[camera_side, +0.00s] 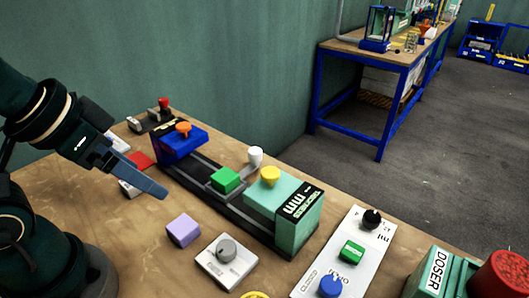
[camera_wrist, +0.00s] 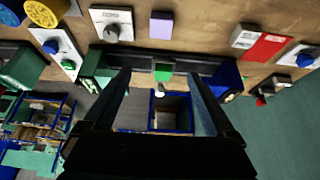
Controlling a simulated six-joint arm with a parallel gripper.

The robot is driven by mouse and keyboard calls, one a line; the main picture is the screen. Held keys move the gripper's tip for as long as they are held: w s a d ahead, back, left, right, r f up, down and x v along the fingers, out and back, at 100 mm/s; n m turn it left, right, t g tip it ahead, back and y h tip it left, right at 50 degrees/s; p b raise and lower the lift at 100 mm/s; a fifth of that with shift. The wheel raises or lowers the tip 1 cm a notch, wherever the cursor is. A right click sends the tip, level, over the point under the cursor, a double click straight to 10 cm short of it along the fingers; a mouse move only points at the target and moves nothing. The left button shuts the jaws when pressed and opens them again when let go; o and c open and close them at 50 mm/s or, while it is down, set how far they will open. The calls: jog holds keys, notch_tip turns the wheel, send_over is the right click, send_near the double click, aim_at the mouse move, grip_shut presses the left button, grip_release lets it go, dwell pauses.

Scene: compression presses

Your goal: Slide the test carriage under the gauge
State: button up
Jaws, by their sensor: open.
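The press in the side view has a long dark rail (camera_side: 195,175). A green block (camera_side: 225,179) sits mid-rail on what looks like the test carriage, with a white knob (camera_side: 255,156) at its back side. The teal gauge housing (camera_side: 297,221), topped by a yellow knob (camera_side: 270,176), stands at the rail's right end, apart from the green block. My gripper (camera_side: 158,190) is open and empty, above the table left of the carriage. In the wrist view the green block (camera_wrist: 163,76) and white knob (camera_wrist: 159,94) appear between my spread fingers (camera_wrist: 158,80), with no contact visible.
A blue block (camera_side: 181,141) with an orange knob stands at the rail's left end. A purple cube (camera_side: 183,230) and a grey-knob panel (camera_side: 226,262) lie in front of the rail. A control panel (camera_side: 345,255) and a teal doser (camera_side: 440,275) are at right.

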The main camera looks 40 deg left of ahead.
jog(key=c, duration=0.3)
jog(key=w+r+m+t, duration=0.1)
jog(key=w+r+m, duration=0.1)
jog(key=w+r, duration=0.4)
jog(key=m+h, duration=0.1)
jog(key=m, duration=0.1)
send_over(255, 150)
jog(key=s, duration=0.4)
notch_tip(255, 150, down, 6)
jog(key=w+f, duration=0.1)
jog(key=f, duration=0.2)
jog(key=w+f+g, duration=0.1)
jog(key=f, duration=0.2)
jog(key=w+f+n+g, duration=0.1)
jog(key=f, duration=0.3)
jog(key=shift+a, duration=0.15)
jog(key=shift+w+f, duration=0.25)
jog(key=shift+f, duration=0.45)
grip_shut()
